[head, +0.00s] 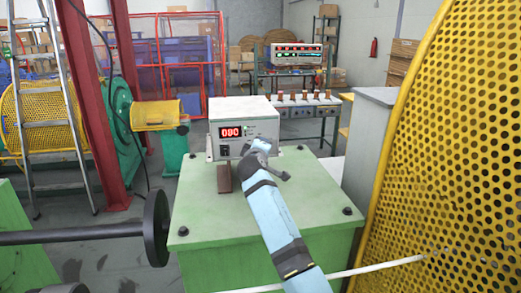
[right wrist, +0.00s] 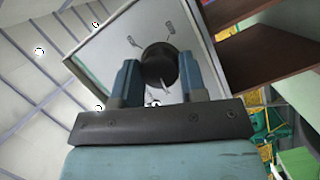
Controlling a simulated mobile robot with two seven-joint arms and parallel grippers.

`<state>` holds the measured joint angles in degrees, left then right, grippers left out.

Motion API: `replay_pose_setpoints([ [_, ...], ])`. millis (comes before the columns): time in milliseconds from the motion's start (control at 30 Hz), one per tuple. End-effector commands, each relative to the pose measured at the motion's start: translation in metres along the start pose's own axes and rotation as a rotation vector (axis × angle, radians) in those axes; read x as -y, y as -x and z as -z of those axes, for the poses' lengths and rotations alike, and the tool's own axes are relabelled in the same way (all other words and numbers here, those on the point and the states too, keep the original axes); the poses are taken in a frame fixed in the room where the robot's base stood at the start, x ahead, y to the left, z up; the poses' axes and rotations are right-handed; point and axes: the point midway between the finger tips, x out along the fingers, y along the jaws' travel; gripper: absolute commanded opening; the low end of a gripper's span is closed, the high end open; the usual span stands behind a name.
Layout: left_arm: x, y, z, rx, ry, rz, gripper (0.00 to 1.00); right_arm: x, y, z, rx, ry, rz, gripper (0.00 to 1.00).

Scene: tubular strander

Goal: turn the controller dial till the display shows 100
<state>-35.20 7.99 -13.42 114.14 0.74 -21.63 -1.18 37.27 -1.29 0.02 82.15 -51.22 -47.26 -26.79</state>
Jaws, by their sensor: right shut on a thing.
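The controller (head: 228,112) is a pale grey box on the green cabinet top. Its red display (head: 231,132) seems to read 080. My right gripper (head: 260,150) reaches the right part of the controller's front and hides the dial in the head view. In the right wrist view the round black dial (right wrist: 159,63) sits between the two blue fingers of my right gripper (right wrist: 159,78), which is shut on it. The controller's pale front panel (right wrist: 112,52) appears tilted there. My left gripper is not in view.
The green cabinet (head: 205,215) has black bolts at its corners. A yellow perforated guard (head: 450,150) stands close on the right. A black disc on a shaft (head: 157,228) is at the left. A bench with instruments (head: 297,57) is behind.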

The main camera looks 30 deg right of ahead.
Motion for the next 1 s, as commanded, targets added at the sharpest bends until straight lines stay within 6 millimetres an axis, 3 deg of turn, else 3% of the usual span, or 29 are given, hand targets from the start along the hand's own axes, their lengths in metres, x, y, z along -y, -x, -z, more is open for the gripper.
replay_pose_setpoints([
  [400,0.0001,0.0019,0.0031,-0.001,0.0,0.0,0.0,-0.0012,-0.0001,0.0005,0.008,-0.18,0.06,0.15],
  [967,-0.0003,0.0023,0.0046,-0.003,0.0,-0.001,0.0,-0.0014,-0.0002,0.0001,0.009,-0.204,0.068,0.15],
  [1000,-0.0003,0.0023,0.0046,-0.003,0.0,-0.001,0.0,-0.0014,-0.0003,0.0001,0.009,-0.204,0.068,0.46],
])
